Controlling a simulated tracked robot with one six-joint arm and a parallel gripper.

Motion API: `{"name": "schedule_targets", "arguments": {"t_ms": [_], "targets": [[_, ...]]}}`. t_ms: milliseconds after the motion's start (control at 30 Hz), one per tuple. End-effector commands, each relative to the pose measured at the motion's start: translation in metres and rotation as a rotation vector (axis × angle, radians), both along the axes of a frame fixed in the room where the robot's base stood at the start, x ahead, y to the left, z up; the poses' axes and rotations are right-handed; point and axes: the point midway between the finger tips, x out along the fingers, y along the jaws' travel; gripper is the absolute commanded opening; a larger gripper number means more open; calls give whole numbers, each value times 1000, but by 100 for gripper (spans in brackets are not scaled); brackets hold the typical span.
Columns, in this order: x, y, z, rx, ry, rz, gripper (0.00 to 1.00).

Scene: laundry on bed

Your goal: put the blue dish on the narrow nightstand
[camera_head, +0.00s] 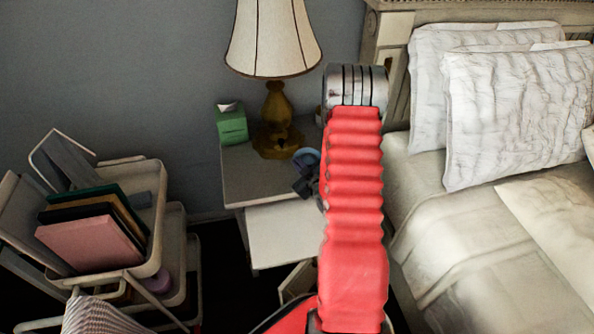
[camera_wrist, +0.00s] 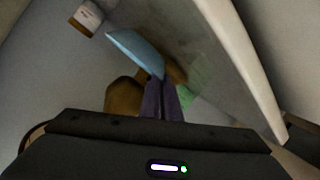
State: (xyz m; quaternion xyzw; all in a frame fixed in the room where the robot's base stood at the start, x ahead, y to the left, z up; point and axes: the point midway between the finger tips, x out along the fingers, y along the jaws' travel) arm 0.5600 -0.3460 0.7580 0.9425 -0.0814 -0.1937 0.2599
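The blue dish (camera_head: 308,157) shows at the tips of my gripper (camera_head: 306,182), over the white nightstand (camera_head: 246,184) in the head view. In the wrist view the dish (camera_wrist: 137,50) is seen edge-on and tilted. The dark fingers (camera_wrist: 161,100) are close together with the dish's edge between their tips. My red arm hides the right part of the nightstand. I cannot tell whether the dish touches the nightstand top.
A lamp (camera_head: 277,105) and a green tissue box (camera_head: 231,124) stand at the back of the nightstand. A small jar (camera_wrist: 87,18) shows in the wrist view. A cart (camera_head: 150,255) with books is at left; the bed (camera_head: 470,260) is at right.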

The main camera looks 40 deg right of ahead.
Motion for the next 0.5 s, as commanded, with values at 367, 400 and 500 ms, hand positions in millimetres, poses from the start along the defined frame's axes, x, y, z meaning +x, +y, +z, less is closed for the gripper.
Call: {"name": "schedule_targets", "arguments": {"t_ms": [367, 400, 500], "targets": [[0, 0, -27, -1, 1, 1, 0], [0, 0, -27, -1, 1, 1, 0], [0, 0, -27, 0, 0, 1, 0]]}}
